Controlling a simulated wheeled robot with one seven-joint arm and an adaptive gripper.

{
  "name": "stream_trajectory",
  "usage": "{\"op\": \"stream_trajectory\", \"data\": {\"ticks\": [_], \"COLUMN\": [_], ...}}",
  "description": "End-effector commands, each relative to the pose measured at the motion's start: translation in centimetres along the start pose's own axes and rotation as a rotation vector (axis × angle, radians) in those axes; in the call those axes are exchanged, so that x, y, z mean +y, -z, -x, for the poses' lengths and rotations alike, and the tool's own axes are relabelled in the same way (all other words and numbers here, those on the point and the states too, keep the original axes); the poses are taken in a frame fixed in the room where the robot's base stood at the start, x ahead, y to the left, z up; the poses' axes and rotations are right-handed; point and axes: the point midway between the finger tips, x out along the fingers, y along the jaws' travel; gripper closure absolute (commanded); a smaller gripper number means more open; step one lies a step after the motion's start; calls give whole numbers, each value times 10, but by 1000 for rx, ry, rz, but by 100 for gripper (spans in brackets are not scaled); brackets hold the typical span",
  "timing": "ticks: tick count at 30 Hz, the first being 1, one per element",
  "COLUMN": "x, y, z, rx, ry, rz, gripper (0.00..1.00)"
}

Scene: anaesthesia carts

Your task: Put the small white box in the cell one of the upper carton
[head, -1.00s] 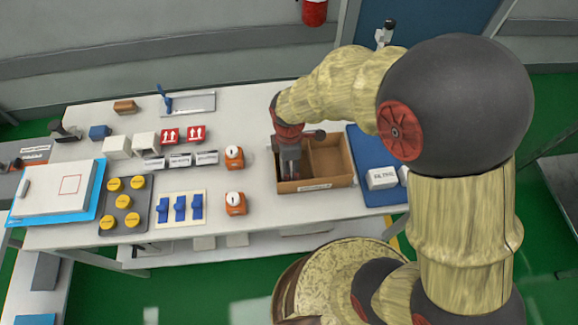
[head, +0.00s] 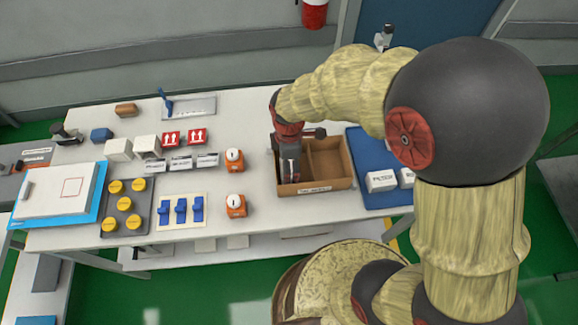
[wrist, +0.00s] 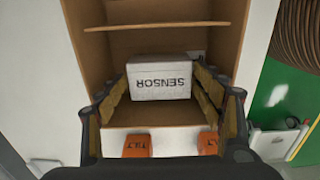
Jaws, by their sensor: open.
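The small white box (wrist: 160,78) is marked SENSOR, which reads upside down in the wrist view. It lies in the left cell of the brown open carton (head: 334,184), with cardboard showing around it. My gripper (head: 289,176) points down into that cell. In the wrist view my gripper (wrist: 161,92) is open, with one finger on each side of the box and narrow gaps visible. In the head view the gripper hides the box. A divider splits the carton, and the cell to its right looks empty.
A blue mat (head: 366,146) with white boxes, one marked FILTER (head: 381,181), lies right of the carton. Two orange devices (head: 235,159) stand to its left. Further left are blue clips (head: 181,211), a tray of yellow caps (head: 125,206) and red-marked boxes (head: 171,139).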

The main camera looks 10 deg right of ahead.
Motion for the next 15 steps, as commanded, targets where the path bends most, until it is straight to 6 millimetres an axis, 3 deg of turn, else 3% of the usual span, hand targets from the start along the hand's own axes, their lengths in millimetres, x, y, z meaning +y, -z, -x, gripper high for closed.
{"op": "stream_trajectory", "data": {"ticks": [1, 6, 15], "x": [1, 1, 1], "y": [0, 0, 0], "z": [15, 51, 94], "rx": [2, 1, 1], "ry": [-4, -3, -1], "rz": [0, 0, 0], "gripper": [32, 32, 32]}}
